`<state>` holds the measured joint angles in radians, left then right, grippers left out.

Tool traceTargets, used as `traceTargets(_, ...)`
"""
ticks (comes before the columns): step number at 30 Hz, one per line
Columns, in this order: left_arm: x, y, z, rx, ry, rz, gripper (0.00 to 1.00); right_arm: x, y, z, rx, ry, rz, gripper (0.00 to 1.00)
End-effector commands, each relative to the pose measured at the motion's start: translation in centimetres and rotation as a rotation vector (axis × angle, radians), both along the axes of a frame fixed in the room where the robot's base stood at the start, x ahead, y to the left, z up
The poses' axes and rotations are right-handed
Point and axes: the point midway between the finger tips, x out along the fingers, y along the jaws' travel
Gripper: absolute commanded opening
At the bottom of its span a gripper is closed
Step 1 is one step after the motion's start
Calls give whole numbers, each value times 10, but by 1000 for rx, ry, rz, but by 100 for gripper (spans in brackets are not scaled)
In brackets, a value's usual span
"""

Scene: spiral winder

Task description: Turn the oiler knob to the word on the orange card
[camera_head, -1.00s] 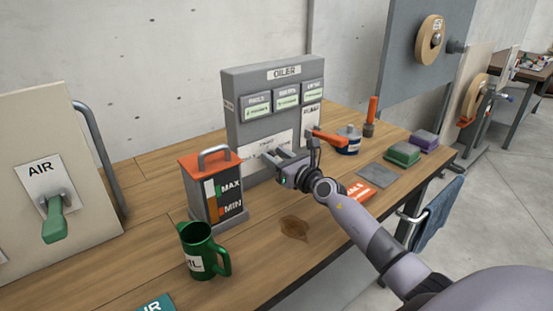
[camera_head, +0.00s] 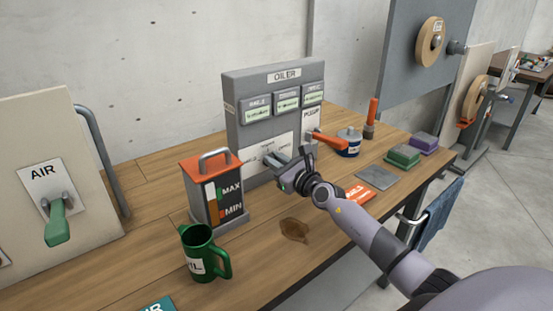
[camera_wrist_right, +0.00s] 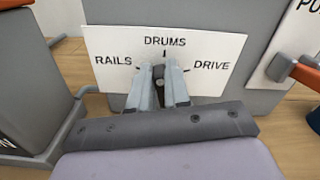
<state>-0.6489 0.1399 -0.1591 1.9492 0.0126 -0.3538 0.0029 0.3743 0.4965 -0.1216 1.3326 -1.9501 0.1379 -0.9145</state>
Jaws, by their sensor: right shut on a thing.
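The grey oiler (camera_head: 274,78) stands on the bench. Its white dial plate (camera_wrist_right: 110,45) carries the words RAILS at left, DRUMS at top and DRIVE at right, each with a tick mark. My right gripper (camera_wrist_right: 166,75) is at the middle of the plate, its two fingers close together. It is shut on the oiler knob, which the fingers almost wholly hide, so its pointing direction cannot be read. In the head view the right gripper (camera_head: 277,164) is at the front of the oiler. The orange card (camera_head: 358,194) lies flat behind my right arm; its partly hidden word ends in LS. My left gripper is out of view.
An orange lever (camera_head: 325,141) sticks out at the oiler's right side. A red-topped oil tank (camera_head: 208,170) stands left of the oiler, with a green jug (camera_head: 198,250) in front. A brown stain (camera_head: 295,230) marks the bench. Green (camera_head: 402,156) and purple (camera_head: 424,142) blocks lie at right.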

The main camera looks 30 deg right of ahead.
Motion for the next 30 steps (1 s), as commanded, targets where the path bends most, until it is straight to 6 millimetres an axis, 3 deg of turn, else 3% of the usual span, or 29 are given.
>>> traceTargets(30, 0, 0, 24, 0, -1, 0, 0, -1, 13, -11, -893, -67, 1, 0)
